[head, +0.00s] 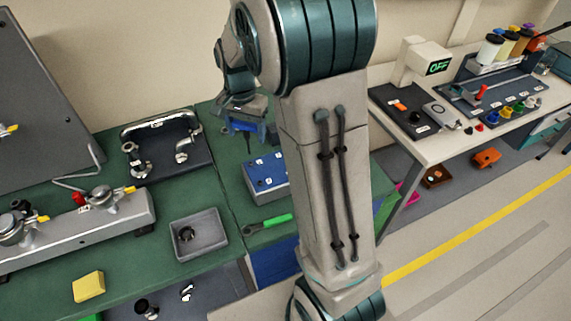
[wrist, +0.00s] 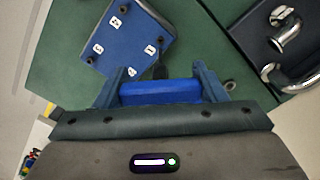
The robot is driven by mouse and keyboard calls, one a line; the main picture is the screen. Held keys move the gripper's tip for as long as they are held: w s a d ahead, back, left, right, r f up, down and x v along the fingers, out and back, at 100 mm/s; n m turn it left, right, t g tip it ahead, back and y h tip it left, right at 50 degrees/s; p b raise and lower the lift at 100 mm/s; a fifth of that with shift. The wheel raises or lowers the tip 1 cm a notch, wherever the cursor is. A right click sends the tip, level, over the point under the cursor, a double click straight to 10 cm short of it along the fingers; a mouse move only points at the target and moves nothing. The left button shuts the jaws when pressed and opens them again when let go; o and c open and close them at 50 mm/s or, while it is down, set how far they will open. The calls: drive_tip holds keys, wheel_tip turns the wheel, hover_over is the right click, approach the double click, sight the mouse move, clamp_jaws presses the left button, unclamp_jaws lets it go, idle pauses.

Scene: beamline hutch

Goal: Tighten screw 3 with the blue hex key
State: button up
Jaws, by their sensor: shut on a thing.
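My gripper (head: 246,122) is shut on the blue hex key (wrist: 160,92), gripping its blue handle crosswise between the two fingers. In the head view the key's thin dark shaft points down, above the green bench. The blue block (head: 265,172) with numbered white labels and dark screws lies just below and in front of the key; it also shows in the wrist view (wrist: 133,42). A dark part of the key shows beside the block's near edge in the wrist view, apart from the screws as far as I can tell.
A green-handled wrench (head: 270,223) lies near the block. A grey tray (head: 199,214) holds a dark round part. A dark plate with metal pipes (head: 165,145) stands left of my gripper. My arm hides the block's right side in the head view.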

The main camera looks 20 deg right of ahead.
drive_tip(key=s+d+r+m, duration=0.35)
drive_tip(key=s+d, duration=0.45)
drive_tip(key=d, duration=0.3)
drive_tip(key=shift+w+f+b, duration=0.2)
drive_tip(key=shift+f+b, duration=1.9)
drive_tip(key=shift+f, duration=0.85)
drive_tip(key=shift+n, duration=2.15)
drive_tip(key=shift+n+b, duration=0.35)
drive_tip(key=shift+n, duration=1.65)
drive_tip(key=n, duration=0.4)
drive_tip(key=shift+f+b, duration=0.65)
drive_tip(key=shift+b, duration=0.05)
